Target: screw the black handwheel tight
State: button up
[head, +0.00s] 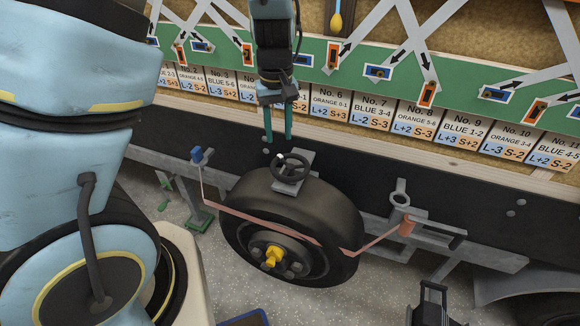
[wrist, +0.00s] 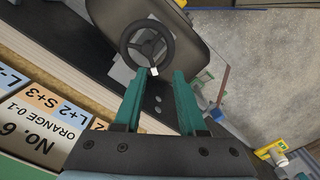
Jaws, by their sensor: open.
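The black handwheel (head: 290,168) is a small spoked ring on a grey bracket (head: 296,186) above the tyre, against the trailer's side. A small white mark shows on its rim. In the wrist view the handwheel (wrist: 147,43) lies beyond the fingertips, its spokes and white mark in plain sight. My gripper (head: 278,138) hangs just above and slightly left of the handwheel in the head view, fingers pointing down. Its two teal fingers, also in the wrist view (wrist: 158,80), are apart with nothing between them. They do not appear to touch the handwheel.
The black tyre (head: 250,205) with a yellow hub piece (head: 273,256) sits below. A reddish strap (head: 270,222) runs across it between a blue-topped post (head: 197,155) and an orange cylinder (head: 407,226).

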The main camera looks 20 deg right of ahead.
aim_at(290, 166)
jog(key=f, duration=0.4)
jog(key=d+f+p, duration=0.1)
jog(key=f, duration=0.2)
jog(key=s+d+f, duration=0.1)
jog(key=f, duration=0.3)
jog(key=shift+d+f, duration=0.2)
jog(key=shift+f, duration=0.1)
jog(key=shift+c, duration=0.3)
grip_shut()
